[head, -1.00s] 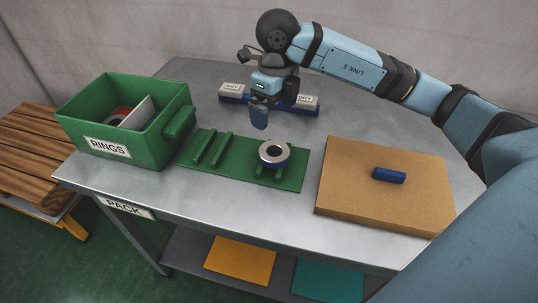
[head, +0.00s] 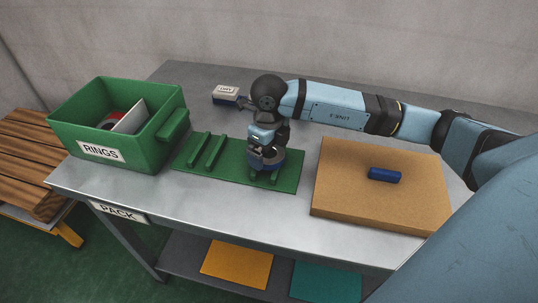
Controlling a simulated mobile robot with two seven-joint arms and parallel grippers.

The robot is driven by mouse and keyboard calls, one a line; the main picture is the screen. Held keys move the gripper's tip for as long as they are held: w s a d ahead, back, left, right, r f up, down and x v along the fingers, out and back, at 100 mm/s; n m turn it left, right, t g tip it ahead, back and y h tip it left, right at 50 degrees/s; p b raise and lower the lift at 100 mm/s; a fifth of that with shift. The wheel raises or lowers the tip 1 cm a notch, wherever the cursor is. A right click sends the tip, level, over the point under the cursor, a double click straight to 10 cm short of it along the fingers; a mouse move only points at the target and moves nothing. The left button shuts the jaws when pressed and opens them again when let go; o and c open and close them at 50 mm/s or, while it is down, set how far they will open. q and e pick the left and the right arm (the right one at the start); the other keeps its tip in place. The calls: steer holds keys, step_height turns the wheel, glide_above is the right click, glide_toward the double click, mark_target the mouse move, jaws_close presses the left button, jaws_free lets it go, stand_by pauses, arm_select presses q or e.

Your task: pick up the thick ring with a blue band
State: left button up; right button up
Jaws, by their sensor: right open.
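The thick ring with a blue band (head: 280,161) rests on the green rack (head: 224,170), toward its right end. My right gripper (head: 265,155) is open and right over the ring, hiding most of it. Only parts of the ring's blue side show around the fingers. I cannot tell whether the fingers touch it. My left gripper is not in view.
A green bin (head: 160,152) labelled RINGS, with a red piece and a pale divider inside, stands left. A brown board (head: 345,205) with a blue block (head: 384,175) lies right. A labelled grey block (head: 225,94) sits behind. The grey table (head: 215,205) is clear in front.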

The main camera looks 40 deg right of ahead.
steer(key=shift+f, duration=0.5)
steer(key=c, duration=1.3)
steer(key=shift+r, duration=0.1)
step_height(320, 180, up, 20)
steer(key=shift+p, duration=0.7)
